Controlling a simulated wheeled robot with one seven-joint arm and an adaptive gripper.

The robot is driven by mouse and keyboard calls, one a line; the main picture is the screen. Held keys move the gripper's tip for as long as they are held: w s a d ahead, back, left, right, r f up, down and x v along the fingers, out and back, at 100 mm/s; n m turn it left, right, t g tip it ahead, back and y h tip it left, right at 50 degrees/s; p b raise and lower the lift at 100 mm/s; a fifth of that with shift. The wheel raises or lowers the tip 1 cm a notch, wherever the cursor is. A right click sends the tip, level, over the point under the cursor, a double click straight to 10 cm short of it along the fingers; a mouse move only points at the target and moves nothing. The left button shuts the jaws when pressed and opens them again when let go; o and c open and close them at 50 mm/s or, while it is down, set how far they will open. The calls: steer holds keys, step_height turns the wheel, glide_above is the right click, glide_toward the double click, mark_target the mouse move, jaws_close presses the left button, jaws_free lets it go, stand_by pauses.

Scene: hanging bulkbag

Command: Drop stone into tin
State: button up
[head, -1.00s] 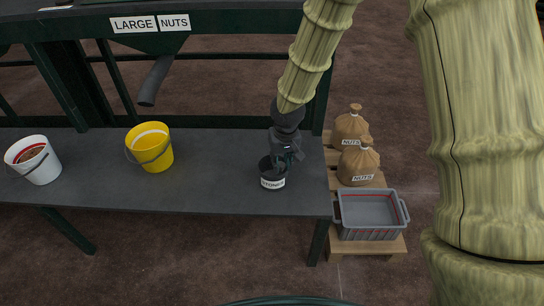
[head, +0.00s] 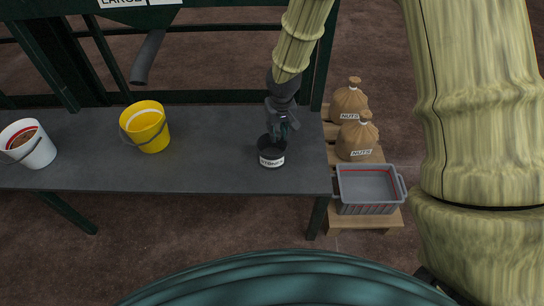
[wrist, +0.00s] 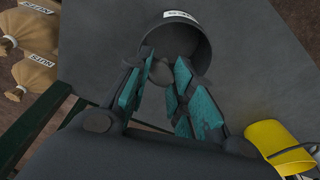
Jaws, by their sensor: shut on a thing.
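The tin (head: 271,161) is a small dark round can with a white label, standing upright on the grey table near its right end. In the wrist view the tin (wrist: 205,38) shows its dark open mouth just beyond my fingertips. My gripper (head: 280,134) is above the tin's far side, pointing down. In the wrist view my gripper (wrist: 161,76) has teal-padded fingers closed on a small dark grey stone (wrist: 160,72). The stone appears against the near part of the tin's mouth; its exact height above the rim is unclear.
A yellow bucket (head: 146,128) and a white bucket (head: 27,145) stand left on the table (head: 205,150). Right of it, a pallet (head: 345,217) carries two brown nut sacks (head: 357,138) and a grey crate (head: 367,190). Table space between yellow bucket and tin is clear.

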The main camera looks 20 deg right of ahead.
steer(key=shift+f+b, duration=0.85)
steer(key=shift+f, duration=0.5)
steer(key=o, duration=1)
steer(key=shift+c, duration=0.2)
step_height(320, 180, up, 12)
steer(key=s, duration=0.1)
steer(key=shift+s, duration=0.4)
steer(key=shift+a+f, duration=0.1)
steer(key=shift+a, duration=0.05)
